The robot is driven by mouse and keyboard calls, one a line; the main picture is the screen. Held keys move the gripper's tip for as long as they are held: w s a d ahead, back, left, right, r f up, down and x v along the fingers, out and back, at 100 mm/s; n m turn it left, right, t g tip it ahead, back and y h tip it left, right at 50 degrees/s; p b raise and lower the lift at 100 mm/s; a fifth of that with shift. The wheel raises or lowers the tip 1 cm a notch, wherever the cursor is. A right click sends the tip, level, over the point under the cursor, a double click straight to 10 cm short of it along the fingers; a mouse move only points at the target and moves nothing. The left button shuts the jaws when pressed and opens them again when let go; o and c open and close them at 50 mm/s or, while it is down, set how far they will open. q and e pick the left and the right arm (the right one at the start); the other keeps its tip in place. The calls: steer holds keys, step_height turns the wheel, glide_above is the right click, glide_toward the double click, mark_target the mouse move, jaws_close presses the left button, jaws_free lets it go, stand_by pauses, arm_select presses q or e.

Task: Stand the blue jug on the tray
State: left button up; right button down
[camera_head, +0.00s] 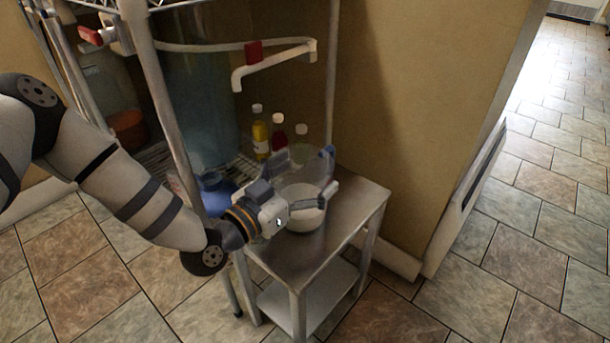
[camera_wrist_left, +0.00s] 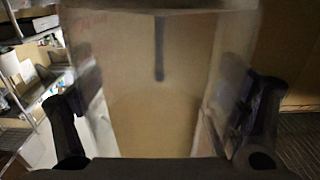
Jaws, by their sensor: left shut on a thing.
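My left gripper (camera_head: 300,178) is shut around a clear jug (camera_head: 307,170) with a blue part at its rim, over a small steel table. The jug's see-through wall fills the wrist view (camera_wrist_left: 155,100) between the two dark fingers, with a dark vertical strip on it. The jug's lower part looks white; I cannot tell whether this is its contents or a white tub. A rounded solid blue vessel (camera_head: 212,190) stands behind my left wrist, partly hidden. I cannot make out a tray for certain. My right gripper is not in view.
The steel table (camera_head: 360,200) has bare top to the right of the jug. Several capped bottles (camera_head: 261,135) stand behind it on a wire shelf. A rack post (camera_head: 168,100) rises beside my left arm. A brown wall (camera_head: 400,120) borders the table.

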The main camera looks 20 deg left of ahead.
arm_select(q)
steer(key=shift+f, duration=0.15)
steer(key=o, duration=1.4)
